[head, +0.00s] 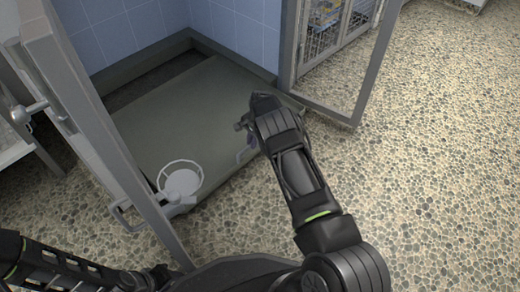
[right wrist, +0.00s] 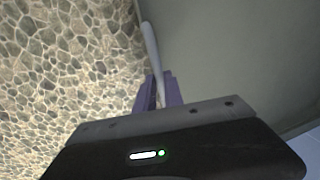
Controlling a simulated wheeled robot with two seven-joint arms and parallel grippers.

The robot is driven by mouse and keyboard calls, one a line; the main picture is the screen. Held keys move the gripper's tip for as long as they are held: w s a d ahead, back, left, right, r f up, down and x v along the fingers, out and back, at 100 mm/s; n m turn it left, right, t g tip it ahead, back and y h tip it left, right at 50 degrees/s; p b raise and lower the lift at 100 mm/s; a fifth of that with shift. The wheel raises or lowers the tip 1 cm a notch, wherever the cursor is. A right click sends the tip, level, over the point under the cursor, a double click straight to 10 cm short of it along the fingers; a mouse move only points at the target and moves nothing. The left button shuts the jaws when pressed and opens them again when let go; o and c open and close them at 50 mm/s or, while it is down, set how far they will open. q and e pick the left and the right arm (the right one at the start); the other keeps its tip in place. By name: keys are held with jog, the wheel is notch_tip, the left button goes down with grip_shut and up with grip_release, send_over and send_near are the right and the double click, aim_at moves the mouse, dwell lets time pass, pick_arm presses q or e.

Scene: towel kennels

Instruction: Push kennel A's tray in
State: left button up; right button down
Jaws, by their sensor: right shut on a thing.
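Kennel A's tray (head: 185,125) is a flat grey-green panel on the floor of the blue-tiled kennel (head: 130,35). A dark gap shows between its back edge and the rear wall. My right gripper (head: 246,142) is at the tray's front edge. In the right wrist view its purple fingers (right wrist: 158,92) are shut on a pale curved bar (right wrist: 149,42), which looks like the tray's handle, beside the tray (right wrist: 225,60). My left gripper (head: 150,279) is low at the bottom left, dark and partly hidden; its fingers cannot be made out.
An open grey door frame (head: 100,130) stands at the left, with a round bowl (head: 181,182) in a wire ring near it. A grey frame (head: 330,108) and wire-fronted cages (head: 325,35) are at the upper right. The pebbled floor (head: 440,170) at the right is clear.

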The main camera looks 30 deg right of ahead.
jog(key=shift+w+a, duration=0.2)
jog(key=shift+w, duration=0.4)
jog(key=shift+w+a, duration=0.2)
jog(key=shift+w, duration=0.35)
jog(key=c, duration=1.5)
grip_release()
jog(key=shift+o, duration=0.2)
jog(key=r+p, duration=0.1)
jog(key=r, duration=0.1)
jog(key=s+r+p, duration=0.1)
jog(key=r+p, duration=0.2)
jog(key=r, duration=0.2)
jog(key=shift+s+d+r+p, duration=0.1)
jog(key=shift+s+d+p, duration=0.1)
jog(key=shift+p, duration=0.15)
jog(key=shift+r, duration=0.2)
